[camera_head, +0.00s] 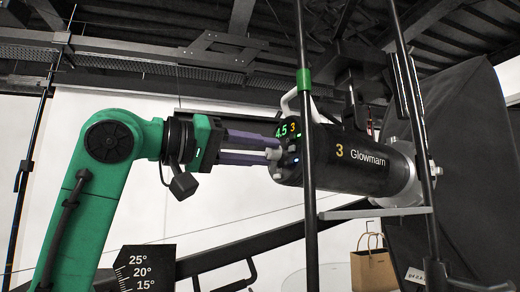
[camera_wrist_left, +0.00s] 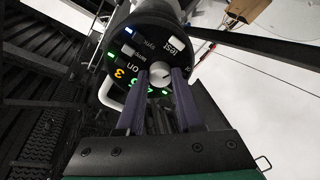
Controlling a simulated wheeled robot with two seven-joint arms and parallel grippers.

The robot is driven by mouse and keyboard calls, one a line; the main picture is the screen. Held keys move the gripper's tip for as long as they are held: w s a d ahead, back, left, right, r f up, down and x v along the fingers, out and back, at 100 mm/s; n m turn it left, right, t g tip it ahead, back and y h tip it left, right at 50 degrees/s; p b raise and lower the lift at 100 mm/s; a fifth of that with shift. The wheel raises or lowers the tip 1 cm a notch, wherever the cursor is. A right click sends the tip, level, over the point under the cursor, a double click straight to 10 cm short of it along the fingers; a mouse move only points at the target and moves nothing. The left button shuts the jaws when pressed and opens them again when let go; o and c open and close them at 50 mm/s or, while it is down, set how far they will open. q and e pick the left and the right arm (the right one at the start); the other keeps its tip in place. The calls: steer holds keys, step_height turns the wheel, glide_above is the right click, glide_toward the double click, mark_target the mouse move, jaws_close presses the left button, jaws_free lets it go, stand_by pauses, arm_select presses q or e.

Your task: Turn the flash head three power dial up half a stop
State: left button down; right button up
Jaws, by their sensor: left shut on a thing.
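The flash head three (camera_head: 350,160) is a black cylinder marked with an orange 3 and "Glowmarn", mounted level on a stand. Its rear panel faces left and shows a green 4.5 and an orange 3. The power dial (camera_head: 272,154) is a light grey knob on that panel; in the left wrist view the dial (camera_wrist_left: 161,72) sits at the panel's middle. My left gripper (camera_head: 268,151) reaches in from the left with its purple fingers shut on the dial. In the left wrist view the fingers (camera_wrist_left: 161,80) lie on both sides of it. My right gripper is not in view.
Black stand poles (camera_head: 308,220) rise in front of and beside the flash head. A large black softbox (camera_head: 470,150) stands at the right. A paper bag (camera_head: 374,268) is below. An angle-scale plate (camera_head: 148,268) is at the lower left.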

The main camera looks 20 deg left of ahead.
arm_select(q)
steer(key=shift+m, duration=1)
steer(key=c, duration=0.6)
jaws_free()
steer(key=shift+w, duration=0.1)
steer(key=shift+o, duration=0.2)
steer(key=shift+s+a+f, duration=0.1)
steer(key=shift+s+a, duration=0.15)
steer(key=b+v, duration=0.3)
steer(key=v, duration=1.1)
steer(key=shift+b, duration=0.3)
